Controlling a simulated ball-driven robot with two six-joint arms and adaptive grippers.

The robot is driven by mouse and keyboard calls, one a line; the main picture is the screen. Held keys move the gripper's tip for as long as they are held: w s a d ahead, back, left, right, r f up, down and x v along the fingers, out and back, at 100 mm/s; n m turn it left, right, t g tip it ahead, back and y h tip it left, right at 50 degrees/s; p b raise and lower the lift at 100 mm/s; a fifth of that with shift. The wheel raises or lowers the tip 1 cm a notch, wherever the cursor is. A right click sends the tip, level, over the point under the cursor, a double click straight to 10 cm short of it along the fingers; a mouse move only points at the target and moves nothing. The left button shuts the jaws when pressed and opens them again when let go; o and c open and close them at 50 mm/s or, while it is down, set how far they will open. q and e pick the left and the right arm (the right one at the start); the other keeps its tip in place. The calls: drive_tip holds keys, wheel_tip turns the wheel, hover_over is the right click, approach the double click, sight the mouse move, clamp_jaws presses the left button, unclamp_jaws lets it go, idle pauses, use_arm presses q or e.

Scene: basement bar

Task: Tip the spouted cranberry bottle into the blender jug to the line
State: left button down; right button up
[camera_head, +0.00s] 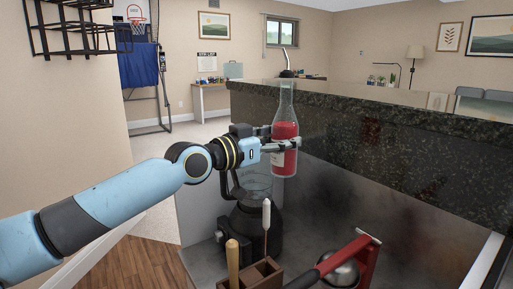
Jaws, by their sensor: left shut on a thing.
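The spouted cranberry bottle (285,132) is clear glass with red liquid in its lower part and a metal spout at its top. It stands upright in my left gripper (287,145), which is shut around its body. The bottle is held in the air, above and slightly right of the blender. The blender jug (256,186) is clear and sits on a dark base (254,230), partly behind my left gripper and a tool handle. I cannot make out the line on the jug or any liquid in it. My right gripper is out of view.
A dark granite ledge (400,125) rises behind the bottle. In front of the blender stand a wooden holder (262,273) with upright tools and a red lever press (350,262). A wire rack (75,30) hangs at the upper left.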

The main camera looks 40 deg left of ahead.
use_arm(q)
drive_tip(key=shift+w+a+r, duration=0.1)
drive_tip(key=shift+w+a, duration=0.1)
drive_tip(key=shift+r, duration=0.1)
